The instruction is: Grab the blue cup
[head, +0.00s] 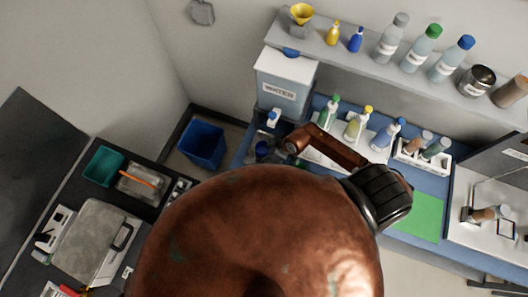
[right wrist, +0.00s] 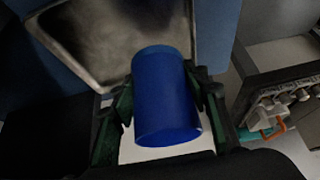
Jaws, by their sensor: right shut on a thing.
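The blue cup (right wrist: 166,104) is in the middle of the right wrist view, between the two dark green fingers of my right gripper (right wrist: 160,92). The fingers are shut on its sides. A white surface shows behind and below the cup. In the head view my brown arm covers much of the middle, and my right gripper cannot be made out. A small dark blue shape (head: 262,149) shows beside the arm; I cannot tell if it is the cup. My left gripper is not in view.
A white water container (head: 284,82) stands at the back of the blue bench. Several bottles stand on the shelf (head: 340,58) and in white racks. A blue bin (head: 202,143) stands left of the bench. A green mat (head: 425,218) lies at the right.

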